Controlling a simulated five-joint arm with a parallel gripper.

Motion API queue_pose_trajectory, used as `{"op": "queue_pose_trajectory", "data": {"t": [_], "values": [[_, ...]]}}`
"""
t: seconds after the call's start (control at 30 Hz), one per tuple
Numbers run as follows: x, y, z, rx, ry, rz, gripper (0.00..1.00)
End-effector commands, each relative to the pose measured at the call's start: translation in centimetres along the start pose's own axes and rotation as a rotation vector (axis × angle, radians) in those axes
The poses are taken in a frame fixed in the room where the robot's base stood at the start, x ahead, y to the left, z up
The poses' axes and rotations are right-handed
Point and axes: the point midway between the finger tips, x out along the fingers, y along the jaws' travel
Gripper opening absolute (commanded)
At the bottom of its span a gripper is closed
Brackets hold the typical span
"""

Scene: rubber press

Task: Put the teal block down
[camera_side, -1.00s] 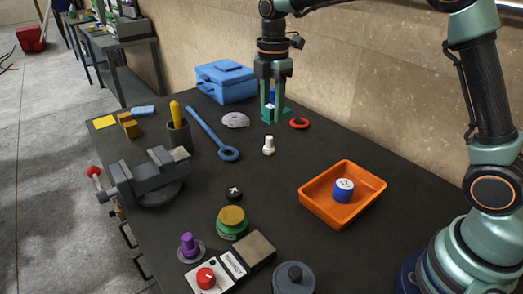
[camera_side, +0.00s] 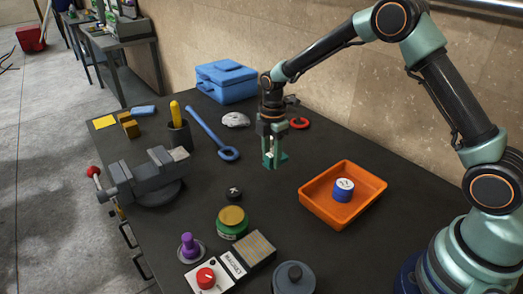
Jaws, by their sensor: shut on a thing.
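My gripper (camera_side: 270,159) points down over the middle of the dark bench and is shut on the teal block (camera_side: 268,161). The block is small and largely hidden between the green fingers, which are close to it in colour. I cannot tell whether its underside touches the bench. A white bolt-like piece (camera_side: 283,156) shows just at the right of the fingertips, partly covered by them.
An orange tray (camera_side: 309,204) holding a blue cylinder (camera_side: 343,190) lies at the right. A red ring (camera_side: 299,123) and blue toolbox (camera_side: 226,82) lie behind. Several knobs are in front.

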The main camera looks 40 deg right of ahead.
Motion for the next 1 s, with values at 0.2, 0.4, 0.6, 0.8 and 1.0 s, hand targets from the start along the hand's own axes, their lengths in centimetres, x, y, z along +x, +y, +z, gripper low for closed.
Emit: {"op": "queue_pose_trajectory", "data": {"t": [0.2,0.4,0.6,0.8,1.0], "values": [[2.2,-0.1,0.0,0.0,0.0,-0.002,0.0],[4.4,0.0,0.0,0.0,0.0,0.001,0.0],[4.5,0.1,0.0,0.0,0.0,0.002,0.0],[4.8,0.0,0.0,0.0,0.0,0.001,0.0],[4.8,0.0,0.0,0.0,0.0,0.001,0.72]]}}
